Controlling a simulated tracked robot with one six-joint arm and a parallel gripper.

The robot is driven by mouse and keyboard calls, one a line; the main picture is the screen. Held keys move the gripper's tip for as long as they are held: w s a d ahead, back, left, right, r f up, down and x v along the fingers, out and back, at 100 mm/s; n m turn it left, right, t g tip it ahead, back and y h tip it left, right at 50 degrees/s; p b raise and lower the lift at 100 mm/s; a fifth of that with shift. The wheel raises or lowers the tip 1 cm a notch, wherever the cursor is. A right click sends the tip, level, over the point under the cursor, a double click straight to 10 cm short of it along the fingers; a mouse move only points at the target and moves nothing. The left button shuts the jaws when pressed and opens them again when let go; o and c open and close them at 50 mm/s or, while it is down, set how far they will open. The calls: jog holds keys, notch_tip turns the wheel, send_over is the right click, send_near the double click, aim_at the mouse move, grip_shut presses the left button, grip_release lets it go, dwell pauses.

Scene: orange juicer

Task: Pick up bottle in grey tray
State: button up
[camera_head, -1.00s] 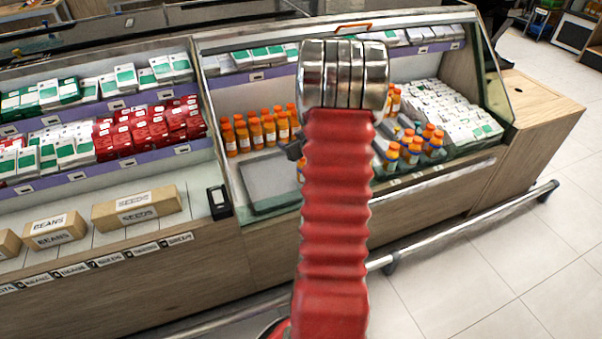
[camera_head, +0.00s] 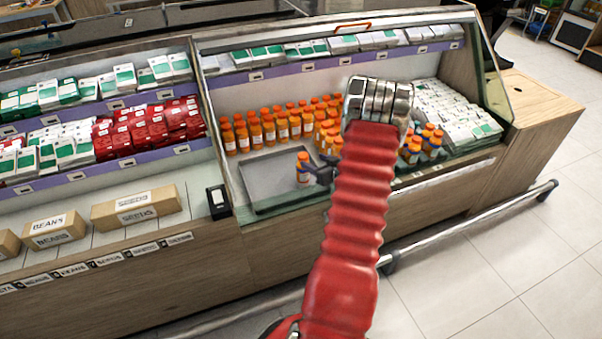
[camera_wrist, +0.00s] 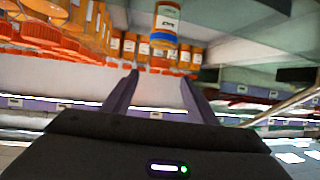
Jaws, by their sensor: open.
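An orange-capped bottle (camera_head: 303,168) with a white label stands upright in the grey tray (camera_head: 262,184), near the tray's right side. My gripper (camera_head: 318,172) is just right of this bottle in the head view, partly hidden by my red arm. Contact cannot be told there. In the wrist view my gripper (camera_wrist: 159,77) has its two dark fingers spread, with nothing between them. A bottle (camera_wrist: 166,25) with a white label and a blue band shows beyond the fingertips at the top centre, its top edge cut off.
Several orange bottles (camera_head: 268,130) stand in rows behind the tray. More bottles with blue parts (camera_head: 432,145) stand at the right, beside white boxes (camera_head: 455,115). The case's front edge (camera_head: 275,222) runs before the tray. The tray's left part is bare.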

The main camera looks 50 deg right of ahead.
aim_at(304, 156)
jog(key=x, duration=0.8)
jog(key=shift+w+d+f, duration=0.1)
jog(key=shift+w, duration=0.05)
jog(key=shift+x, duration=2.55)
jog(key=shift+c, duration=0.7)
grip_shut()
